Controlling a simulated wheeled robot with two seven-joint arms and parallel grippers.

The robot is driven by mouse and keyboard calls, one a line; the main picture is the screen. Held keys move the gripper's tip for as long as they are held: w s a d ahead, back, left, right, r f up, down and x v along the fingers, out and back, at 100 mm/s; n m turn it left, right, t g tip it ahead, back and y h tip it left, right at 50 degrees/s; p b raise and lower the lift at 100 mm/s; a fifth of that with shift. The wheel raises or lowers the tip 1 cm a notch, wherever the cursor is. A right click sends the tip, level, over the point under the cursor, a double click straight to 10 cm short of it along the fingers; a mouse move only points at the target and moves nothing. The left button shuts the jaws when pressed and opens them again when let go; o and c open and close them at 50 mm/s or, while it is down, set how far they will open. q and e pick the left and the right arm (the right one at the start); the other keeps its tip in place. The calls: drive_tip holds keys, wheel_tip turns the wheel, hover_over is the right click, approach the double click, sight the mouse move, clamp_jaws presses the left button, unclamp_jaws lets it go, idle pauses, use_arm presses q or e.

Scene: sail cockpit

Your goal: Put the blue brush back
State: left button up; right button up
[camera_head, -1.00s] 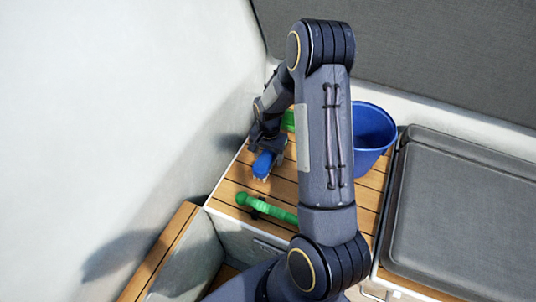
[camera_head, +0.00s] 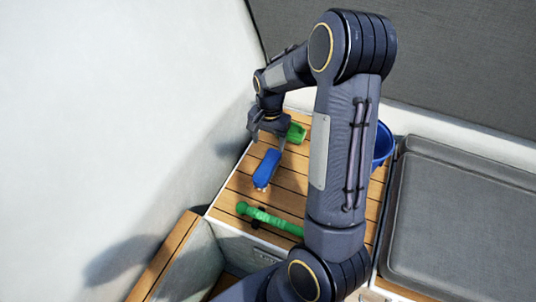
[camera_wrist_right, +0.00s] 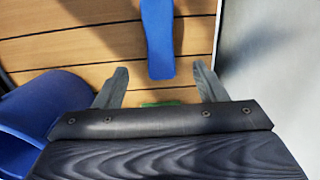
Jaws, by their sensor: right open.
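The blue brush (camera_head: 266,168) lies on the slatted wooden top (camera_head: 235,187), bristles partly showing at its near end. In the right wrist view the brush (camera_wrist_right: 158,38) lies ahead of the fingers, its handle end between and just beyond their tips. My right gripper (camera_head: 268,140) is open and empty, above the wood behind the brush. Its two spread fingers (camera_wrist_right: 160,75) also show in the wrist view, apart from the brush. My left gripper is not in view.
A green object (camera_head: 296,133) sits behind the brush. A green bar-shaped tool (camera_head: 270,219) lies near the front edge. A blue bucket (camera_head: 383,145) stands at right, partly hidden by my arm. A white wall (camera_head: 130,110) borders the left. Grey cushions (camera_head: 460,215) lie at right.

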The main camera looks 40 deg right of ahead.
drive_tip(key=s+a+r+n+t+y, duration=0.2)
drive_tip(key=s+a+r+n+t, duration=0.15)
drive_tip(key=s+a+r, duration=0.6)
drive_tip(key=s+a+r+n+t, duration=0.1)
drive_tip(key=s+a+r+n, duration=0.1)
drive_tip(key=s, duration=0.3)
drive_tip(key=s+a+r+n+t+y, duration=0.1)
drive_tip(key=s+a+r+n, duration=0.1)
drive_tip(key=s+a+n, duration=0.3)
drive_tip(key=shift+s+r, duration=0.15)
drive_tip(key=shift+r, duration=0.2)
drive_tip(key=shift+d, duration=0.1)
wheel_tip(320, 180, up, 12)
drive_tip(key=p, duration=1.2)
